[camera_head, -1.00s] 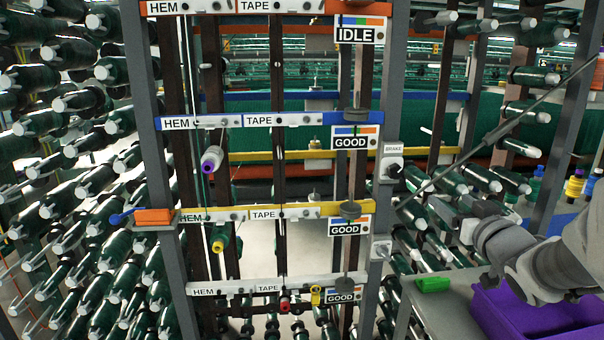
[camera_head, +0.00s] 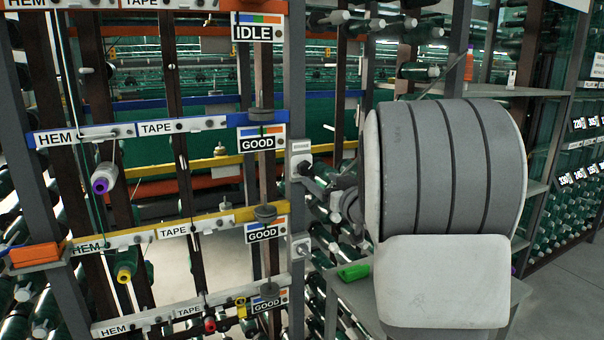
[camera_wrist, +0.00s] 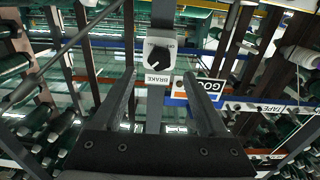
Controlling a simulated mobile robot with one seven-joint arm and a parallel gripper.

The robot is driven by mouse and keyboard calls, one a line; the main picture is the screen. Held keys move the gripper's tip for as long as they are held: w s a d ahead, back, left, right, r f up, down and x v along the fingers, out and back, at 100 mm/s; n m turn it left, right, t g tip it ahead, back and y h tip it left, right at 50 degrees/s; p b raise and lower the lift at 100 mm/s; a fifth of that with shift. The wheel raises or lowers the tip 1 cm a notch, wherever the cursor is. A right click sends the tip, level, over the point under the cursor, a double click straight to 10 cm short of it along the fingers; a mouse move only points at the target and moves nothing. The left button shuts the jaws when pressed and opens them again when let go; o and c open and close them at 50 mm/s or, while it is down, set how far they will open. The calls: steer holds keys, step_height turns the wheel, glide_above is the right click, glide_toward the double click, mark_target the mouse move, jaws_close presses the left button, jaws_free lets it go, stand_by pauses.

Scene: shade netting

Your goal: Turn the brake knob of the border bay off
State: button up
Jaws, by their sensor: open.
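A white brake box (camera_head: 300,150) with a black knob (camera_head: 304,166) is mounted on the grey post beside the blue rail. In the wrist view this black knob (camera_wrist: 158,60) sits on its white plate, with the word BRAKE seen upside down. The small setting marks are hard to read. A second box (camera_head: 301,246) with a knob sits lower on the same post. No border label is readable. My gripper (camera_wrist: 158,76) is open and empty, its fingers spread either side of the box in the picture, apparently short of the knob. In the head view my forearm hides much of the gripper.
Blue (camera_head: 90,136) and yellow (camera_head: 160,231) rails with HEM and TAPE labels cross the frame at left. GOOD and IDLE signs hang by the post. A green block (camera_head: 353,272) lies on the grey table. A thin diagonal bar (camera_wrist: 75,45) passes near the left finger.

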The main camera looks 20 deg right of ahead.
mark_target(308, 171)
steer(key=w, duration=0.7)
steer(key=shift+w+a, duration=0.1)
steer(key=shift+w, duration=0.3)
jaws_close()
